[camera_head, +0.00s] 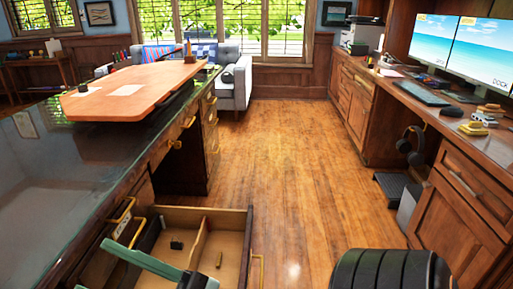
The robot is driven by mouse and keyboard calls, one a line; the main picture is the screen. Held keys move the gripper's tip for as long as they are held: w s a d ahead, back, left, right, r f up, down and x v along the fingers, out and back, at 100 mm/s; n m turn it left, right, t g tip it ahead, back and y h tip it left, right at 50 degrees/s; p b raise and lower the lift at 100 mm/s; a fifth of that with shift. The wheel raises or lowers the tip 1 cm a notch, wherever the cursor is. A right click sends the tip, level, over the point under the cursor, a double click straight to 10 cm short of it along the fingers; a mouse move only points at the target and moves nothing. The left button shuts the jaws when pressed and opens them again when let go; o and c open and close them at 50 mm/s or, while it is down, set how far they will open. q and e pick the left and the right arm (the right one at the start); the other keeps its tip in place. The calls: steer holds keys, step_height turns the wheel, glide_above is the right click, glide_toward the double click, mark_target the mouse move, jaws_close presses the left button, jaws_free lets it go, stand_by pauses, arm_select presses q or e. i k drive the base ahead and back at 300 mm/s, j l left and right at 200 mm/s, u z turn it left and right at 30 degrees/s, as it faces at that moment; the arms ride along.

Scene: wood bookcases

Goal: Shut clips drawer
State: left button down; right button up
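An open wooden drawer (242,222) is pulled out to the right from the dark-topped desk (60,190) at the lower left. Its front faces right and bears a brass handle (257,268). A wooden divider splits its inside. A small dark item (176,245) lies left of the divider and a small brass-coloured item (218,259) lies right of it; they may be clips. Green and black parts, apparently my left gripper (160,265), overlap the drawer's near left side. Its fingertips and opening are unclear. A ribbed black part of mine fills the lower right; my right gripper is out of view.
An orange-brown board (135,92) lies on the desk. Other desk drawers with brass handles look shut. Wooden cabinets (455,205) line the right side, with a headphone set (411,146) and a dark step-like box (392,187) nearby. The wooden floor (290,150) between is clear.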

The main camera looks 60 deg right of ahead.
mark_target(230, 232)
steer(key=k+z, duration=0.1)
steer(key=z, duration=0.4)
steer(key=l+z, duration=0.1)
steer(key=z, duration=0.35)
steer(key=k+l+z, duration=0.1)
steer(key=z, duration=0.4)
steer(key=l+u, duration=0.15)
steer(key=u, duration=0.95)
steer(key=k+j, duration=0.05)
